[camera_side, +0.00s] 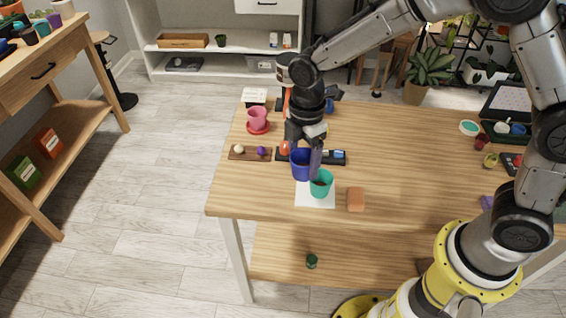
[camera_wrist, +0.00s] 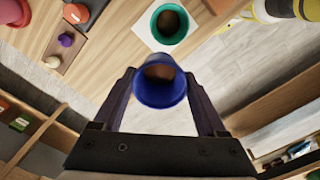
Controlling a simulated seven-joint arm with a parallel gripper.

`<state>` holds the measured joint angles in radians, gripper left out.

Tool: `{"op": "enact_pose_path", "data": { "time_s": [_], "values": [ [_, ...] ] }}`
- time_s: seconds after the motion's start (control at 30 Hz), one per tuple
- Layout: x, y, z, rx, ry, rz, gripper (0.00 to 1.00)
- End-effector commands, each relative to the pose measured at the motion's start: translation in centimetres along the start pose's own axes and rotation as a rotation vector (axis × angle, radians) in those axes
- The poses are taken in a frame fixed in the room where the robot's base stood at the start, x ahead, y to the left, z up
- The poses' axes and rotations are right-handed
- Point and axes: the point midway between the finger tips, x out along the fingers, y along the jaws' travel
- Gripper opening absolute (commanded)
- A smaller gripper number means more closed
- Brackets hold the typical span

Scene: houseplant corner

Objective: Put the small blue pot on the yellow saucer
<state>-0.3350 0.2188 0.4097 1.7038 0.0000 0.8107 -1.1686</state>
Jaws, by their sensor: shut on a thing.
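My gripper (camera_side: 301,152) is shut on the blue pot (camera_side: 301,167), above the front left part of the table. In the wrist view the blue pot (camera_wrist: 160,93) sits between the two dark fingers, with its opening toward the camera and brown soil inside. I cannot make out a yellow saucer in either view. A small yellow-green thing (camera_side: 490,160) lies at the right of the table, too small to identify.
A teal pot (camera_side: 321,186) stands on a white square (camera_side: 316,203) close to the held pot. A brown block (camera_side: 356,200) is to its right. A pink pot (camera_side: 257,117) stands on a red saucer (camera_side: 258,130). A wooden strip (camera_side: 250,154) carries small knobs.

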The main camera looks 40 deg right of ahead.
Motion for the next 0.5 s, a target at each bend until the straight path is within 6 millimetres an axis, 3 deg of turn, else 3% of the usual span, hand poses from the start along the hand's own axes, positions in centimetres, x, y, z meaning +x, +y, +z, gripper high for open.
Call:
{"op": "enact_pose_path", "data": {
  "time_s": [0.2, 0.5],
  "values": [
    [-1.9, -3.7, 1.6, 0.0, 0.001, 0.003, 0.2],
    [-2.8, -5.9, 2.5, -0.025, 0.0, 0.0, 0.2]
  ]
}}
